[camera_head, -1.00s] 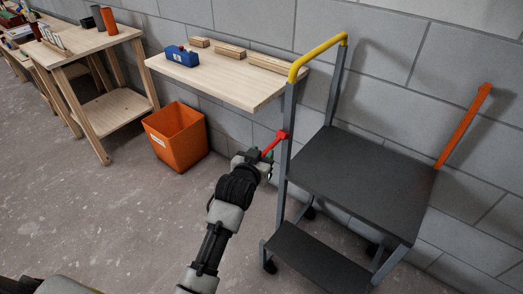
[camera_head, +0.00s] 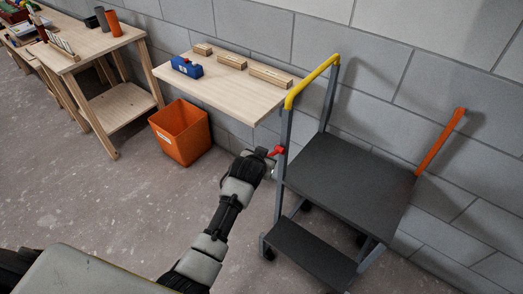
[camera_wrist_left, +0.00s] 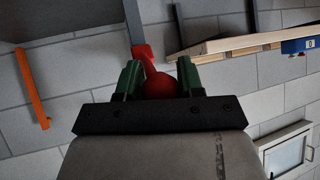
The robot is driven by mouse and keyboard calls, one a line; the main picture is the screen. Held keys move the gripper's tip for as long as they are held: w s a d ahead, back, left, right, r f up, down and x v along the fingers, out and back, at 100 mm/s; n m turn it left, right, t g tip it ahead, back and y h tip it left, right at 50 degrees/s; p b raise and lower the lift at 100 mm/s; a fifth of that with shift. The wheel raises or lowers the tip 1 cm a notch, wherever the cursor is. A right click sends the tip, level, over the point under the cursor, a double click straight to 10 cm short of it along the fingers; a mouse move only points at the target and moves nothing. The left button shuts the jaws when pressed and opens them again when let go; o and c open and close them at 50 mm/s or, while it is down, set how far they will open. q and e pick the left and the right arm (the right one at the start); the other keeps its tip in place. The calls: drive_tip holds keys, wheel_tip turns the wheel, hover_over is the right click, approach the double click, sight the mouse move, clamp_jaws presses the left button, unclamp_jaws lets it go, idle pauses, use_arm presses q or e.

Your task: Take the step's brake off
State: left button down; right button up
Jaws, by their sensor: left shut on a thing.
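The step (camera_head: 345,175) has dark treads, grey posts and a yellow top rail (camera_head: 315,80). Its red brake lever (camera_head: 276,151) sticks out to the left from the near left post. My left gripper (camera_head: 265,154) is at the lever's outer end. In the left wrist view, the green fingers (camera_wrist_left: 158,82) are shut on the lever's round red knob (camera_wrist_left: 160,86), and the red arm (camera_wrist_left: 143,53) runs up beyond them. The lever's tip is hidden by the gripper in the head view. My right gripper is not in view.
A wooden wall shelf (camera_head: 225,90) holds a blue object (camera_head: 187,67) and wooden blocks, left of the step. An orange bin (camera_head: 181,133) stands below it. An orange bar (camera_head: 441,141) rises at the step's right. The floor left of my arm is clear.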

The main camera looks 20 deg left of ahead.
use_arm(q)
drive_tip(key=w+r+g+p, duration=0.1)
drive_tip(key=p, duration=0.1)
drive_tip(key=w+r+g+p, duration=0.1)
drive_tip(key=r+p, duration=0.1)
drive_tip(key=w+r+y+p, duration=0.1)
drive_tip(key=r+p, duration=0.1)
drive_tip(key=p, duration=0.1)
drive_tip(key=shift+w+d+g, duration=0.1)
drive_tip(key=shift+d+g, duration=0.25)
drive_tip(key=shift+g, duration=0.05)
drive_tip(key=shift+d, duration=0.1)
drive_tip(key=c, duration=1)
unclamp_jaws()
drive_tip(key=shift+w, duration=0.1)
drive_tip(key=shift+o, duration=1.3)
drive_tip(key=shift+d+f+m, duration=0.2)
drive_tip(key=shift+m, duration=0.1)
